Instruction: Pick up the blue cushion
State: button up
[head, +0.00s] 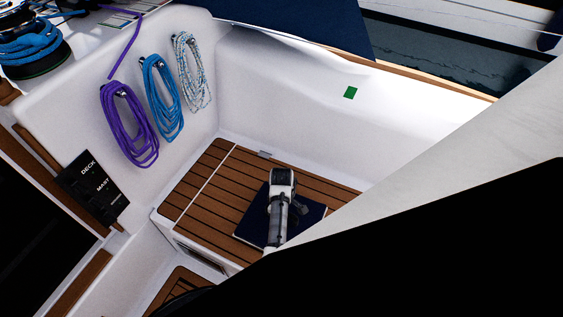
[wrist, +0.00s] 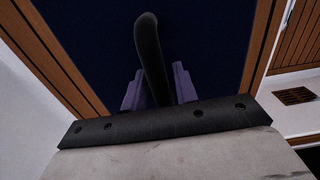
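The blue cushion (head: 305,220) is a flat, dark navy square with a pale edge, lying on the slatted wooden seat in the head view. It fills the middle of the wrist view (wrist: 215,40). My gripper (head: 276,230) is over the cushion's left-middle part and hides some of it. In the wrist view, the two purple-grey fingers of my gripper (wrist: 158,82) stand apart, pointing at the cushion. A dark curved bar (wrist: 148,45) covers the gap between them; I cannot tell what it is. Contact with the cushion cannot be made out.
The wooden seat (head: 202,200) is bare left of the cushion. White walls rise behind and left. Purple (head: 128,125), blue (head: 162,98) and white (head: 190,72) rope coils hang on the left wall. A green patch (head: 350,93) is on the back wall. My arm blocks the lower right.

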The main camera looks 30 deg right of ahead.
grip_shut()
jog(key=shift+r, duration=0.1)
dwell(1.0)
